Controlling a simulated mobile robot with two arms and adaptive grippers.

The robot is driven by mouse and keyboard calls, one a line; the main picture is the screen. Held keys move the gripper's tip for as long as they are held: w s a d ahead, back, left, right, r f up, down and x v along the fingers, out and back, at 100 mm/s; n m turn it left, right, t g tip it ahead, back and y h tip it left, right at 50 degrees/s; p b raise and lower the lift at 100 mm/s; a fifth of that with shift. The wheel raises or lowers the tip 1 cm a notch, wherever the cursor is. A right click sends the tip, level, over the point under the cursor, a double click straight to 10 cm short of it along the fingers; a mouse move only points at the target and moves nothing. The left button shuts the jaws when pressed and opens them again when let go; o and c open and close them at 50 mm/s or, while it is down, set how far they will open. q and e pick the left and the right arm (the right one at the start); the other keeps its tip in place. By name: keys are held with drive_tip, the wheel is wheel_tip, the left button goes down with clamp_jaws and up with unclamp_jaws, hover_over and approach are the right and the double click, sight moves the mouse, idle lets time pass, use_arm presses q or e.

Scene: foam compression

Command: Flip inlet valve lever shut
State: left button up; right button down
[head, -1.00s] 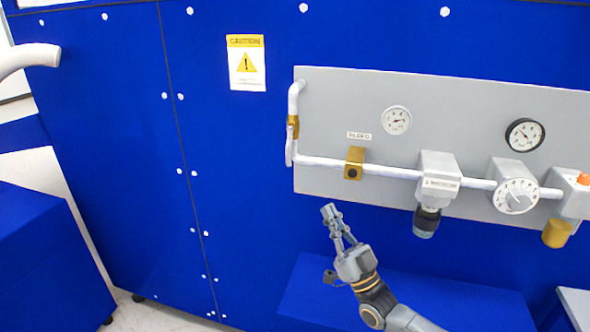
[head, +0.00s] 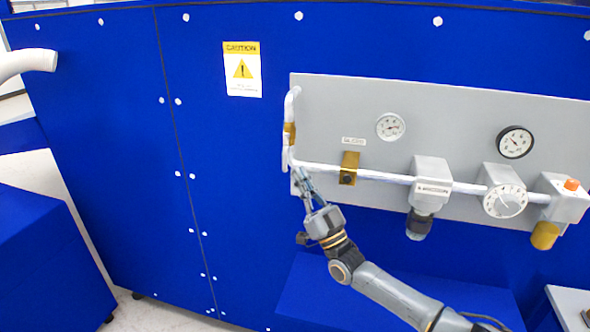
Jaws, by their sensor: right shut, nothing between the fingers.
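The inlet valve (head: 289,134) has a brass body on the vertical white pipe at the left edge of the grey panel (head: 450,115). Its pale lever (head: 285,158) hangs down along the pipe's left side. My right gripper (head: 298,172) is shut and empty. Its fingertips are just below the pipe's bend, close to the lever's lower end; I cannot tell whether they touch it. My left gripper is not in view.
A white horizontal pipe (head: 385,177) runs right through a brass bracket (head: 349,168), a grey regulator (head: 430,185) and a dial unit (head: 505,200). Two gauges (head: 390,127) sit above. A blue block (head: 45,260) stands at left.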

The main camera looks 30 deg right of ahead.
sight(285, 161)
drive_tip(key=shift+w+a+f, duration=0.1)
drive_tip(key=shift+w+a, duration=0.05)
drive_tip(key=shift+w, duration=1.15)
